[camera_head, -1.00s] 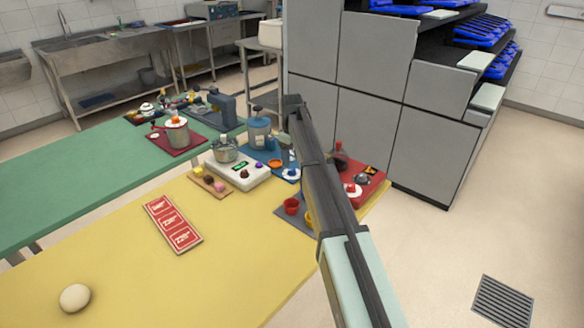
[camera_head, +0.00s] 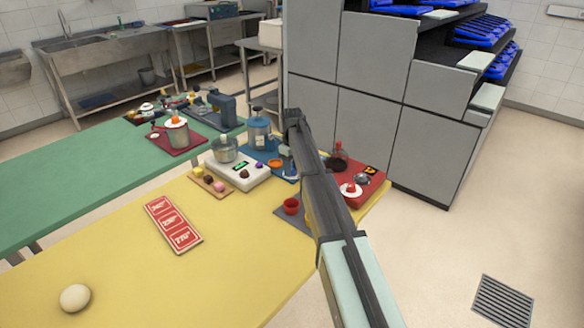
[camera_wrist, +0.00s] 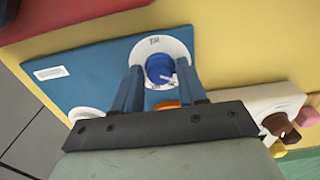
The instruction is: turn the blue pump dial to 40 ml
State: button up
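The blue pump (camera_head: 258,130) stands on a blue board in the head view. The blue dial (camera_wrist: 160,69) shows in the wrist view, set in a white round scale plate (camera_wrist: 150,44) on the blue board (camera_wrist: 100,62). A pale pointer mark shows on the dial, but the scale figures are too small to read. My gripper (camera_wrist: 162,65) is open, with one finger on each side of the dial. I cannot tell whether the fingers touch it. In the head view my gripper and arm hide the dial.
An orange round piece (camera_wrist: 167,105) lies on the blue board close to the fingers. A red board (camera_head: 368,185) with several items is to the right. A white device (camera_head: 238,172) is to the left. The yellow table's front (camera_head: 130,260) is mostly clear.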

jog(key=c, duration=0.6)
jog(key=shift+m, duration=0.3)
jog(key=m, duration=1.1)
jog(key=shift+m, duration=2.1)
